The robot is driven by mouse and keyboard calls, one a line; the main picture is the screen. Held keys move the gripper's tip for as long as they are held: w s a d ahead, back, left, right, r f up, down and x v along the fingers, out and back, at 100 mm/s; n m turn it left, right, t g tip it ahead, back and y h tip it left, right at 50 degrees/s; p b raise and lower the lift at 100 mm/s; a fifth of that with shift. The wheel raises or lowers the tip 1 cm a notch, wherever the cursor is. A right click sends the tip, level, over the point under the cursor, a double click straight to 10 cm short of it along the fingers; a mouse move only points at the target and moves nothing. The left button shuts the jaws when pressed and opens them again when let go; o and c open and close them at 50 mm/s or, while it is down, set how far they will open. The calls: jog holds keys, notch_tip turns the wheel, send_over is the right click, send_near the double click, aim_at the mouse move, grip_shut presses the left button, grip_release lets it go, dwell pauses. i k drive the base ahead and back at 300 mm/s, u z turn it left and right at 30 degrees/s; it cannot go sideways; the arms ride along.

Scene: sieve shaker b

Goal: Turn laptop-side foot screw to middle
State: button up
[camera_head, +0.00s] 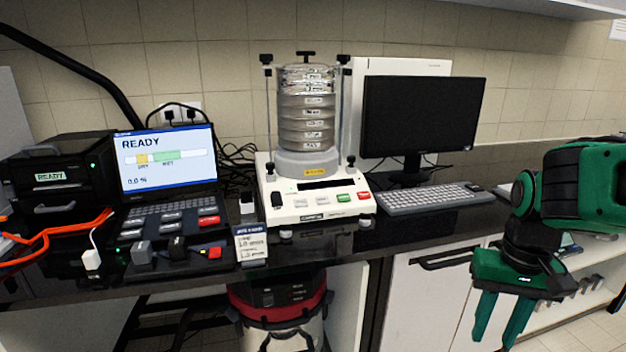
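Another foot (285,233) shows under the front edge. The laptop (168,165) at left reads READY with a bar and 0.0 %. My green gripper (496,318) hangs at the lower right, fingers down and apart, empty, in front of the cabinets and far from the foot screw.
A small label card (252,245) stands at the counter edge before the shaker's left side. A keyboard (432,197) and monitor (421,115) stand right of it. Orange cables (50,235) lie at far left. A red-topped vacuum (281,303) is below the counter.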

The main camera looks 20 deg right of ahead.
aim_at(286, 230)
jog(key=k, duration=1.3)
jog(key=u, duration=0.4)
jog(key=i, duration=1.9)
jog(key=z, duration=0.4)
